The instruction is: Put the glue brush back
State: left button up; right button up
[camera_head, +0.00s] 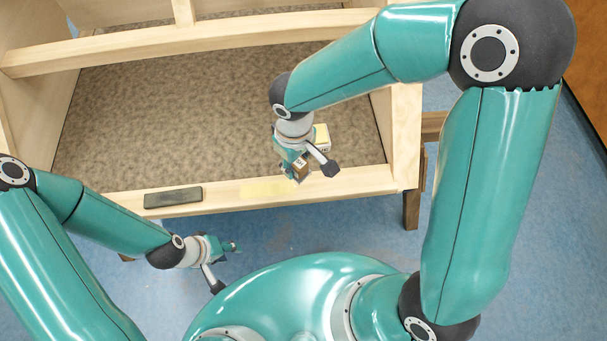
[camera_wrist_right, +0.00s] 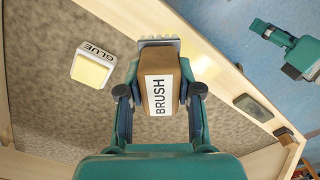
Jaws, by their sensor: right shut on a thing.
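My right gripper (camera_head: 301,174) is shut on the glue brush, above the inner side of the frame's front rail. In the right wrist view the brush (camera_wrist_right: 159,88) has a brown block handle with a white BRUSH label and pale bristles at its far end. Both fingers press its sides. The glue container (camera_wrist_right: 93,66) is white with a yellow top and a GLUE label. It sits on the patterned panel, apart from the brush; it also shows in the head view (camera_head: 321,137), partly hidden. My left gripper (camera_head: 232,247) is in front of the frame, holding nothing visible; its opening is unclear.
The wooden bodyframe (camera_head: 370,181) surrounds a brown patterned panel (camera_head: 215,105). A dark flat block (camera_head: 173,197) lies on the front rail, left of a pale yellow patch (camera_head: 268,188). Much of the panel is clear. Blue floor (camera_head: 300,228) shows in front.

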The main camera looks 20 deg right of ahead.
jog(key=shift+s+d, duration=0.2)
jog(key=shift+d, duration=0.05)
jog(key=s+d+r+m+b, duration=0.2)
jog(key=d+r+m+b, duration=0.6)
jog(key=d+r, duration=0.4)
notch_tip(320, 180, down, 20)
jog(key=b, duration=0.3)
jog(key=shift+s, duration=0.1)
jog(key=shift+r, duration=0.1)
